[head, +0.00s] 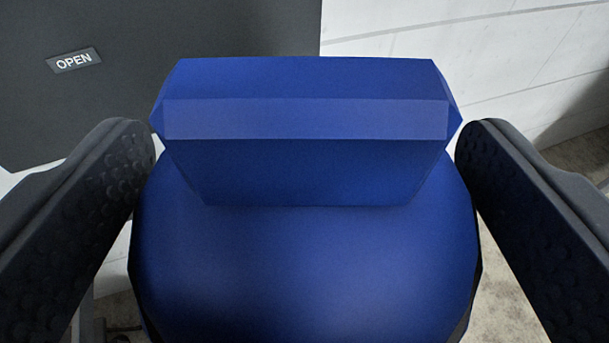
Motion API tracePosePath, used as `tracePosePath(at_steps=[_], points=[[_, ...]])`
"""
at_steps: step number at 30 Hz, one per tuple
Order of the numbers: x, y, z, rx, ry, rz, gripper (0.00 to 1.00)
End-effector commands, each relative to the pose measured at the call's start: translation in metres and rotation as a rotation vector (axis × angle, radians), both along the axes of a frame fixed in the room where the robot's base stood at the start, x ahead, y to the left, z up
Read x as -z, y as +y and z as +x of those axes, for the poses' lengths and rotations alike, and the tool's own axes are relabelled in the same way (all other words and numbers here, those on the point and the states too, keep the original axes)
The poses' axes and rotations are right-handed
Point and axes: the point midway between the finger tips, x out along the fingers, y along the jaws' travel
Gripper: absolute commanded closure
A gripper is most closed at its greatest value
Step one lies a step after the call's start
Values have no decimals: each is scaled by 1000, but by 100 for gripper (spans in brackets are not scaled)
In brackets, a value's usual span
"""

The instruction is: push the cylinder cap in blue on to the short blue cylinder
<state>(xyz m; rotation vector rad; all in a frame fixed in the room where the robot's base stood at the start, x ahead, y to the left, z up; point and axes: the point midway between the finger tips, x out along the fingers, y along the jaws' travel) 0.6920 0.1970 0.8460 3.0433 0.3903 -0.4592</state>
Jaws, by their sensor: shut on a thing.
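A large blue cap (305,270) fills the lower middle of the head view, with a faceted blue grip bar (305,118) across its top. My gripper (306,140) has one dark padded finger on each side of the bar and is shut on the cap by the bar's two ends. The cap hides whatever is directly beneath and behind it. I cannot make out the short blue cylinder.
A dark grey panel (190,45) with a small "OPEN" label (73,61) stands at the upper left. A pale wall (480,75) with seam lines is behind at the right. Rough floor (510,290) shows at the lower right.

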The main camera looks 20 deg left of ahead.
Motion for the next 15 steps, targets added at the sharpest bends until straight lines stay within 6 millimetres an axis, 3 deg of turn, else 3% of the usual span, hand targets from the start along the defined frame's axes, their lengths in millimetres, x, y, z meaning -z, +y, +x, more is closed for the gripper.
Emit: tracePosePath(at_steps=[15], points=[[3,0,0,0,-2,1,42]])
